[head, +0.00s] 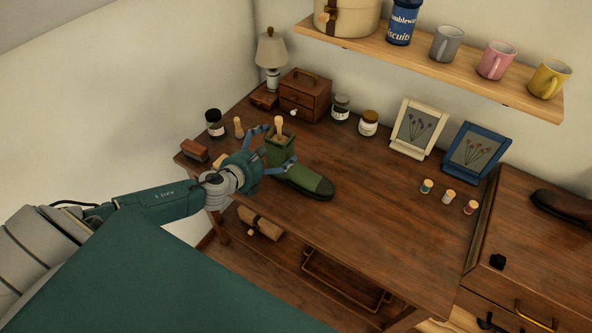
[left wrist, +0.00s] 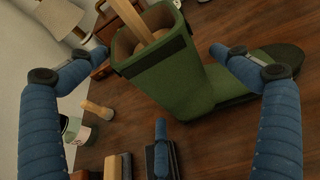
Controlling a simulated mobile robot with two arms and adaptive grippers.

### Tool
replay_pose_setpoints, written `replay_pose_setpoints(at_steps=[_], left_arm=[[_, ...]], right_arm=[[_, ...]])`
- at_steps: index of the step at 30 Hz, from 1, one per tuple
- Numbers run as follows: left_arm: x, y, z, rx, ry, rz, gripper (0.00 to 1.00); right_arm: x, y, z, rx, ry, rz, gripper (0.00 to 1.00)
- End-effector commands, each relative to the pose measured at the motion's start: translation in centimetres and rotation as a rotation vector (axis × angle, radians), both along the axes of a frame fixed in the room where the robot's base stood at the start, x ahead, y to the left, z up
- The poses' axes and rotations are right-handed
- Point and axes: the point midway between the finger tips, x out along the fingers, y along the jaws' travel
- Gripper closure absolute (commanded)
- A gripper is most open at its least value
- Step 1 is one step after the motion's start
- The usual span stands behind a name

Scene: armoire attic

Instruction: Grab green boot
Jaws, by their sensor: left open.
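The green boot (head: 301,179) stands upright on the wooden desk, its toe pointing right and toward the front. A wooden stick with a rounded end (head: 279,127) pokes up out of its shaft. My left gripper (head: 273,146) is open, its blue fingers on either side of the boot's shaft. In the left wrist view the boot (left wrist: 185,85) lies ahead between the two spread fingers (left wrist: 160,85), with gaps visible on both sides. The right gripper shows in neither view.
A lamp (head: 271,55), a small drawer box (head: 305,95) and several jars stand behind the boot. A dark jar (head: 214,122) and a brush (head: 195,150) are at the desk's left end. Two picture frames and small spools are to the right. The desk's middle is clear.

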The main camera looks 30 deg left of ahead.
Motion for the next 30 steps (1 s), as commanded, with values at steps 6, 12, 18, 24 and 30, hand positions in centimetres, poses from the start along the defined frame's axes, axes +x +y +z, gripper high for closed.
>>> replay_pose_setpoints(at_steps=[6,12,18,24,30], left_arm=[[2.3,0.0,-0.9,-0.002,-0.001,0.001,0.00],[2.5,0.0,-1.1,0.000,0.001,-0.001,0.00],[2.5,0.0,-1.1,-0.001,0.001,0.000,0.24],[2.5,0.0,-1.1,-0.002,0.001,0.000,0.64],[2.6,0.0,-0.8,-0.004,-0.003,0.001,0.74]], right_arm=[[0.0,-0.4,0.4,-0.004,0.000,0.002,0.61],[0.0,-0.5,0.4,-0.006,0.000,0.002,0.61],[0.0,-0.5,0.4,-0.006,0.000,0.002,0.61],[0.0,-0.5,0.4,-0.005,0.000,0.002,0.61],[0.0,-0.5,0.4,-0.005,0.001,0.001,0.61]])
